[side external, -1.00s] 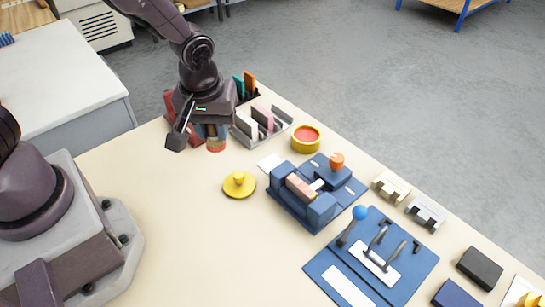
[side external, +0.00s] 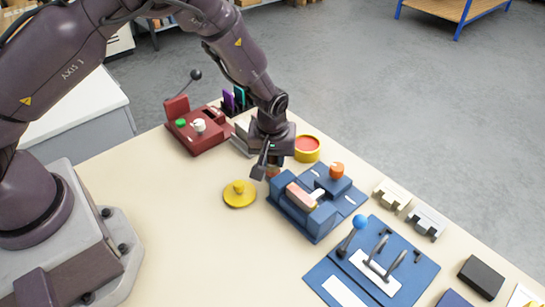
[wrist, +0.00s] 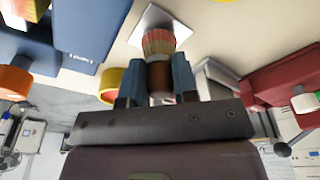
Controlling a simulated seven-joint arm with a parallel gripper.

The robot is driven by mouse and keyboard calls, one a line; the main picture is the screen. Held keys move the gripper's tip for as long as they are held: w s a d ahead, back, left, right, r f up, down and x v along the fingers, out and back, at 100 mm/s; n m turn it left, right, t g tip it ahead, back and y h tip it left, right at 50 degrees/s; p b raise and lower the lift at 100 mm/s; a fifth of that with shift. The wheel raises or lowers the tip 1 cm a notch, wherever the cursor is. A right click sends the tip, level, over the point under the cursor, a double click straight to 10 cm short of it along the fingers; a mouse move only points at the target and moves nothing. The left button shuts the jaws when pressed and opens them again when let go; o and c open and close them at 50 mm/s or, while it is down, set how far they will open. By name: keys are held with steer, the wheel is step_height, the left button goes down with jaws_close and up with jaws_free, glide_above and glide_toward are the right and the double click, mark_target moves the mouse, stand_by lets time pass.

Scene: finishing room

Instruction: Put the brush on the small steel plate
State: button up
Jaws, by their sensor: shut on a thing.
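My gripper (side external: 268,168) points down near the middle of the table, just left of the blue vise. In the wrist view its blue fingers (wrist: 160,66) are shut on the brush (wrist: 157,43), which has a brown handle, a pale band and reddish-tan bristles. The bristles point away from the palm. The small steel plate (wrist: 152,15) is a pale square just beyond the bristle end. The bristles overlap its edge in the picture; I cannot tell whether they touch it. In the side view the gripper hides most of the brush and the plate.
A blue vise (side external: 308,222) with a pink block stands close to the gripper's right. A yellow knobbed disc (side external: 239,199) lies to its left. A yellow-rimmed red tin (side external: 307,143) and a red machine (side external: 197,140) stand behind. The front left of the table is clear.

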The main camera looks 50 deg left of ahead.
steer(key=shift+f, duration=0.2)
steer(key=shift+f, duration=0.2)
steer(key=o, duration=0.9)
steer(key=shift+r, duration=0.1)
